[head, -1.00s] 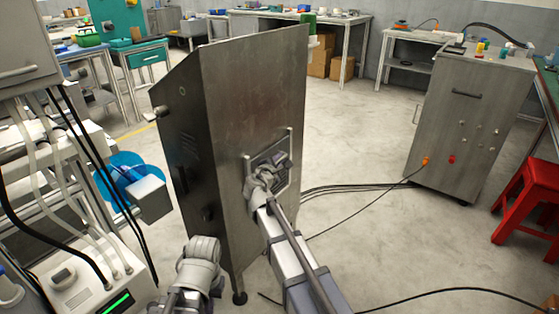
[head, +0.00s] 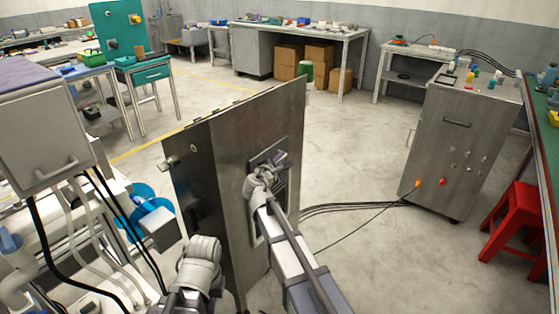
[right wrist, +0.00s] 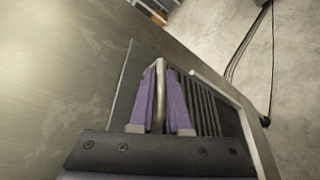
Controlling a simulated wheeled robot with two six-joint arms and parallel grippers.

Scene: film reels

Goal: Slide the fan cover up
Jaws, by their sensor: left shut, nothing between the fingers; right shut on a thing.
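The fan cover (head: 257,158) is a dark flat plate on the face of the grey steel cabinet (head: 225,145). It sits at the upper part of its guide frame, and slats of a grille show below it in the head view. In the right wrist view the dark cover (right wrist: 135,75) carries a metal bar handle (right wrist: 160,90). My right gripper (head: 272,165) is shut on this handle, its purple fingers (right wrist: 161,72) on both sides of the bar. My left gripper (head: 203,247) is shut and empty, low in front of the cabinet's left side; its fingertips are not clear.
A grey console (head: 455,145) and a red stool (head: 513,225) stand at the right. White equipment (head: 45,140) with hanging cables and a blue round thing (head: 150,205) are close on the left. Cables lie on the floor right of the cabinet; the floor behind it is clear.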

